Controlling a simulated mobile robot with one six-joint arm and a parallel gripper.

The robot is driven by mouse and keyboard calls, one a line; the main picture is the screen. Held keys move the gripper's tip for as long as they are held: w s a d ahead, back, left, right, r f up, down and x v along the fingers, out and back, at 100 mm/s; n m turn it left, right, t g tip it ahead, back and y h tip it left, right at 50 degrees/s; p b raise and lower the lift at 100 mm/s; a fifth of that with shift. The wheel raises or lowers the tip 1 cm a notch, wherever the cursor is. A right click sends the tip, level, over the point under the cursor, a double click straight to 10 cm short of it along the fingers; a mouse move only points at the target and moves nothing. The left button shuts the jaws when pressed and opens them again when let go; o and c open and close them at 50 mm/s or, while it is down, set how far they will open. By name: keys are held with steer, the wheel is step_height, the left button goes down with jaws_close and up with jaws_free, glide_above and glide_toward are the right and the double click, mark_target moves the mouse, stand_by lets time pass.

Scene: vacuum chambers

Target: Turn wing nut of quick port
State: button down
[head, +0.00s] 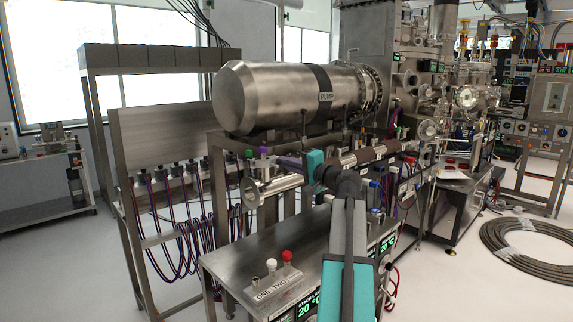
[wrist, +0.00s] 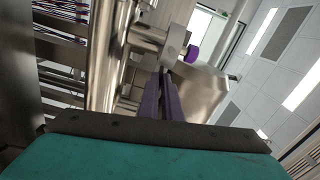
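The quick port is a steel pipe fitting with a round flange (head: 250,192), below the large pump cylinder in the head view. My gripper (head: 279,161) has purple fingers pointing left at the port. In the wrist view the fingers (wrist: 165,73) lie close together, their tips just below the metal piece. I see nothing between them; contact is unclear.
The pump cylinder (head: 285,97) hangs above the port. A steel cabinet (head: 258,262) with red and white knobs stands below. A rack with hanging cables (head: 180,220) is behind at left. A coiled hose (head: 530,245) lies on the right floor; the left floor is clear.

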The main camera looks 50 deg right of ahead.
steer(key=shift+m+p, duration=0.35)
steer(key=shift+m, duration=0.05)
steer(key=shift+m+p, duration=11.85)
steer(key=shift+m, duration=6.15)
